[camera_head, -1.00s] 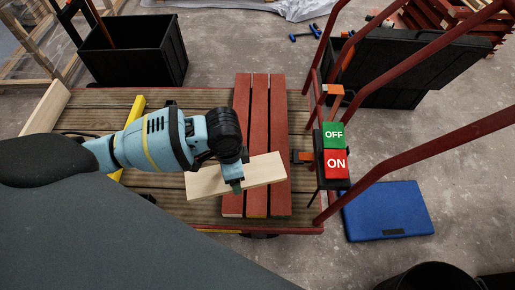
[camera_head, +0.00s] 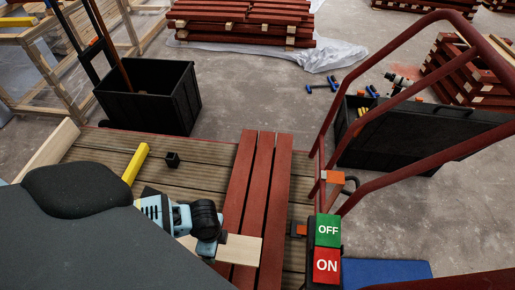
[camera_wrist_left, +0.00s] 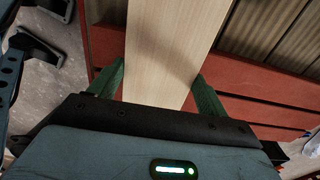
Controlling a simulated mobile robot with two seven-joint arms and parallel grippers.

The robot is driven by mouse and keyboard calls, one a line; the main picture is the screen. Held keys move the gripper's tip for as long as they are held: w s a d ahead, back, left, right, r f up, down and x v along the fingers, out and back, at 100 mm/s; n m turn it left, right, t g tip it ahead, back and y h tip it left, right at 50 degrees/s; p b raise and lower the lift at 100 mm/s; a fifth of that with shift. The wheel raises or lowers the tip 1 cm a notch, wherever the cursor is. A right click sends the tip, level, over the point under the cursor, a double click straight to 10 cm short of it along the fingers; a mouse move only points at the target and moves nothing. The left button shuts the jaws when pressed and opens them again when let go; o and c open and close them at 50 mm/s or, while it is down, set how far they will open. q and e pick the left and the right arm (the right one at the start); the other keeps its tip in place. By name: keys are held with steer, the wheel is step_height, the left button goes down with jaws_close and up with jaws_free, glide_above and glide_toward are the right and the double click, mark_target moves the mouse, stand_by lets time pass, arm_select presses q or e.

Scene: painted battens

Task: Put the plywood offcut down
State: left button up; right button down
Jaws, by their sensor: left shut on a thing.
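The plywood offcut, a pale flat board (camera_head: 240,249), is at the bottom of the head view, across the near part of the red battens (camera_head: 255,190). My left gripper (camera_head: 207,247) is shut on it. In the wrist view the green fingers of my left gripper (camera_wrist_left: 162,85) grip both edges of the offcut (camera_wrist_left: 172,40), which runs up out of the picture. Red battens (camera_wrist_left: 265,85) show beneath it. I cannot tell whether the offcut touches them. Its left part is mostly hidden behind my arm. My right gripper is not in view.
Red rails (camera_head: 325,100) and an OFF/ON switch box (camera_head: 327,248) border the right. Black bins (camera_head: 150,100) stand beyond.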

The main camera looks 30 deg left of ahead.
arm_select(q)
steer(key=w, duration=0.1)
steer(key=w+b, duration=0.1)
steer(key=w, duration=0.1)
steer(key=shift+d+f, duration=0.2)
steer(key=shift+d, duration=0.15)
steer(key=b, duration=0.4)
glide_above(253, 219)
steer(key=s, duration=0.2)
steer(key=shift+a+f, duration=0.1)
steer(key=shift+f, duration=0.45)
steer(key=shift+w+r, duration=0.1)
steer(key=shift+w, duration=0.55)
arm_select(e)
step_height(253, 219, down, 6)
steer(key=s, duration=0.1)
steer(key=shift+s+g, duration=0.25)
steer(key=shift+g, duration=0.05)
